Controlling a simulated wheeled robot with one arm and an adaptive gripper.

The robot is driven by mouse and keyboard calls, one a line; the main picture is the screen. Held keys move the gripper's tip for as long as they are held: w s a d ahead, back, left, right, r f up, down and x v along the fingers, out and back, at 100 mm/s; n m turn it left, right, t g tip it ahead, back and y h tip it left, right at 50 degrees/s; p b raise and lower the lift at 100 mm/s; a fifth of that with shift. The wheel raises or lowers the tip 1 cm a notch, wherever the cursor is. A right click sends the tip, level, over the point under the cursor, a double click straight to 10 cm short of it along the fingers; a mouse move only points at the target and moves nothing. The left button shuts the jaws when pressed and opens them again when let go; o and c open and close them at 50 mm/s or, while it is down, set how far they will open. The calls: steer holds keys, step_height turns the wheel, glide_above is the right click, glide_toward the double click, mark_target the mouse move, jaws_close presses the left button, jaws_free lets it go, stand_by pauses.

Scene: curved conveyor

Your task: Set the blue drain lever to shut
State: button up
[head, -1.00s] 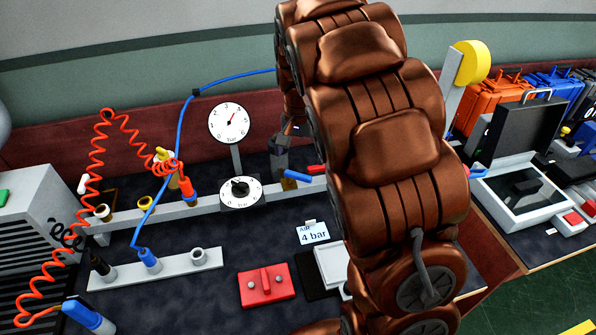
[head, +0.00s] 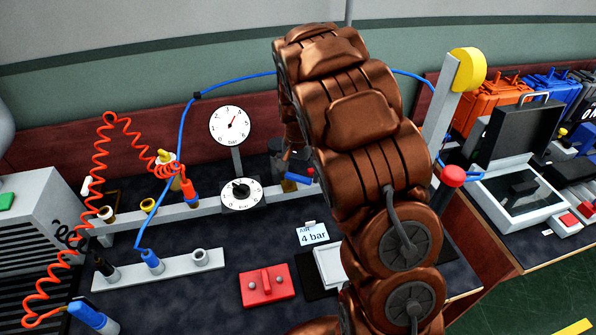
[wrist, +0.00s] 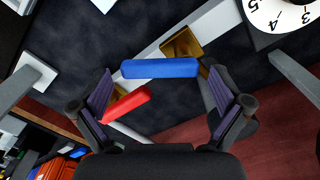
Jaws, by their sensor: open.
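The blue drain lever (head: 299,180) sits on a brass valve (head: 288,187) at the right part of the grey rail, beside my arm. In the wrist view the blue lever (wrist: 160,68) lies level across the picture, at an angle to the rail, with the brass valve (wrist: 181,43) just above it. My gripper (wrist: 162,95) is open, with one finger to each side of the lever and clear space between. I cannot tell whether a finger touches it. In the head view my arm hides most of the gripper.
A red lever (wrist: 125,105) lies close to the left finger. A round regulator dial (head: 241,193) and a pressure gauge (head: 230,125) stand left of the valve. A red block (head: 266,286) and a "4 bar" card (head: 312,234) lie in front. A blue hose arches behind.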

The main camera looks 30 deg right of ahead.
steer(key=shift+f, duration=0.15)
steer(key=shift+c, duration=0.2)
steer(key=c, duration=1.4)
steer(key=shift+c, duration=0.3)
